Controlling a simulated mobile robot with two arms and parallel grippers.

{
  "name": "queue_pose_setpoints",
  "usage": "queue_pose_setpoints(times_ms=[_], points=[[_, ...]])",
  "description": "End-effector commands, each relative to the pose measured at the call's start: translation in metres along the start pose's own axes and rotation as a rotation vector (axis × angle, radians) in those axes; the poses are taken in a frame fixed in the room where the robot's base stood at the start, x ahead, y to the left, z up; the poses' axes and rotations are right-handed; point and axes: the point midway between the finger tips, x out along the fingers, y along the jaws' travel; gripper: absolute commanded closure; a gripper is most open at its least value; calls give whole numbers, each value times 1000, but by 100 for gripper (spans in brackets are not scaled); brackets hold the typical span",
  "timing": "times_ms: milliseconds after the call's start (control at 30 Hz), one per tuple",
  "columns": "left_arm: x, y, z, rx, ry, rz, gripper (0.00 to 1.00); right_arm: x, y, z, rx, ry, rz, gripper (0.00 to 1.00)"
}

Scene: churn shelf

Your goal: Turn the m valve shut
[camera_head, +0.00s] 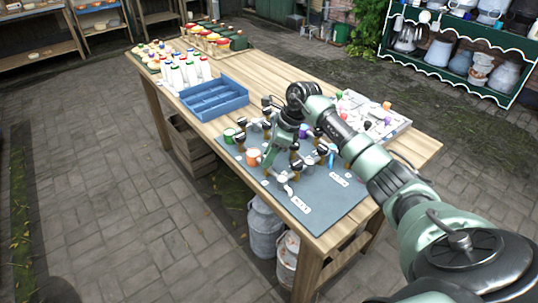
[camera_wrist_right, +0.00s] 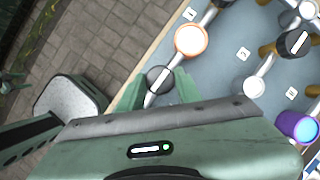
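A grey valve board (camera_head: 335,198) lies on the wooden table, with brass pipes, dark round valve knobs and small white tags. My right gripper (camera_head: 274,160) reaches down over the board in the head view. In the right wrist view its two green fingers (camera_wrist_right: 160,88) stand apart, one on each side of a dark valve knob (camera_wrist_right: 159,80) with a white stripe. I cannot tell whether they touch it. Another dark striped knob (camera_wrist_right: 294,43) is farther right. The tag letters are too small to read, so I cannot tell which valve is m. My left gripper is not in view.
An orange cup (camera_head: 253,157) and a green cup (camera_head: 229,136) stand at the board's left side. A blue crate (camera_head: 214,100) and white bottles are farther back. A white tray (camera_head: 380,118) with small coloured items lies right of my arm. Milk churns (camera_head: 264,230) stand under the table.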

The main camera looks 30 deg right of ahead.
Motion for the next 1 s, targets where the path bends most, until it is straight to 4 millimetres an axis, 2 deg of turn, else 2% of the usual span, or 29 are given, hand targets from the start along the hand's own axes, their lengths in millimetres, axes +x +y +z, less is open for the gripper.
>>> queue_pose_setpoints(times_ms=[267,467,1000], points=[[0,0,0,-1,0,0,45,0,0,0,25,0,-11,100],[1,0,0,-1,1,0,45,-1,0,0,109,0,-47,100],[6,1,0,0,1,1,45,0,3,2,552,-3,-232,100]])
